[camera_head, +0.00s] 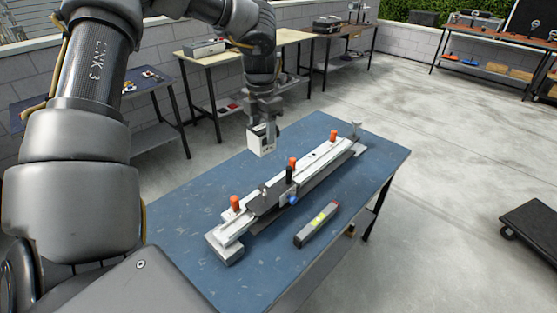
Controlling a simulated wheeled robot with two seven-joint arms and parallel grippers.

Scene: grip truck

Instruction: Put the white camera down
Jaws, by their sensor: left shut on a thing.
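The white camera (256,142) is a small white box with a dark side. My left gripper (266,126) comes down from above at the end of the left arm and is shut on it. The camera hangs near the back left edge of the blue-topped table (190,225), behind the long rail. From this view I cannot tell for sure whether its underside touches the table. My right gripper is not in view.
A long silver and black rail (325,158) with orange knobs lies diagonally across the table. A grey bar with a yellow-green label (317,224) lies in front of it. Bare tabletop shows at the front left. A dark wheeled dolly (535,225) stands on the floor at right.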

